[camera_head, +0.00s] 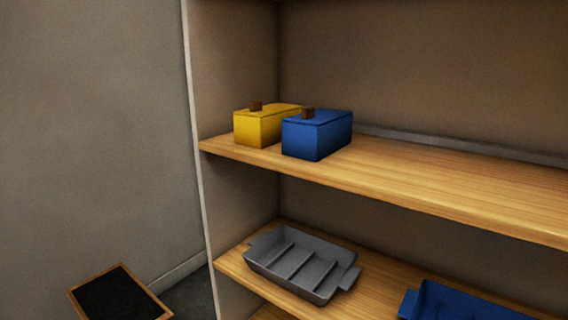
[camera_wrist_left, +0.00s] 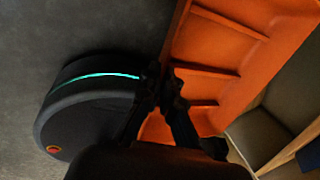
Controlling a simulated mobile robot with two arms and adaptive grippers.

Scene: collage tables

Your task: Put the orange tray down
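The orange tray (camera_wrist_left: 217,55) fills the upper middle and right of the left wrist view. It has several raised ribs across it, and its far end runs out of the picture. My left gripper (camera_wrist_left: 162,88) is at the tray's near left edge, with its dark fingers close together on that edge. It looks shut on the tray, though the exact contact is dark and partly hidden. In the head view neither gripper nor the orange tray shows. My right gripper is in no view.
A shelf unit in the head view holds a yellow box (camera_head: 257,128) and a blue box (camera_head: 317,136) on its upper board (camera_head: 420,185). Below are a grey tray (camera_head: 300,265) and a blue tray (camera_head: 455,303), with a bare gap between. A framed black panel (camera_head: 115,297) is at lower left.

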